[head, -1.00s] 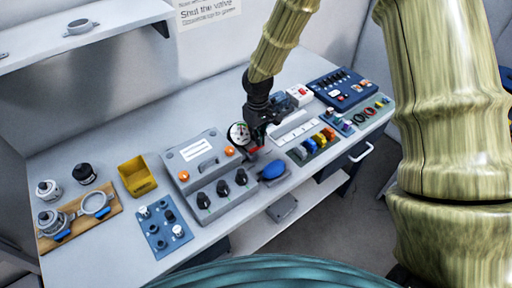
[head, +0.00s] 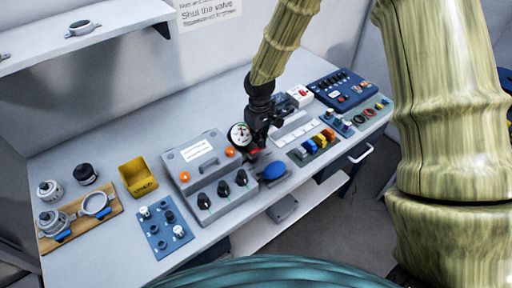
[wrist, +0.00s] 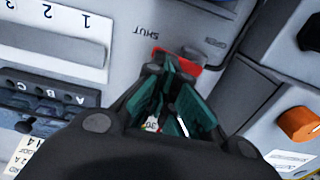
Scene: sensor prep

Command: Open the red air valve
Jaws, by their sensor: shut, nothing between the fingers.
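The red valve handle (wrist: 188,62) shows in the wrist view beside the printed word SHUT, just beyond my fingers. My gripper (wrist: 178,100) is shut and empty, with its green fingers close to the handle and covering part of it. I cannot tell whether they touch. In the head view my gripper (head: 258,143) points down at the valve, and only a bit of the red handle (head: 254,151) shows under it. A round dial gauge (head: 240,135) stands just left of the gripper. The valve body is mostly hidden.
A grey case (head: 205,160) with orange and black knobs stands close on the left. A blue oval object (head: 275,171) lies just in front. A white numbered block (head: 297,132) and a panel of coloured blocks (head: 318,146) are on the right. A yellow bin (head: 137,178) stands further left.

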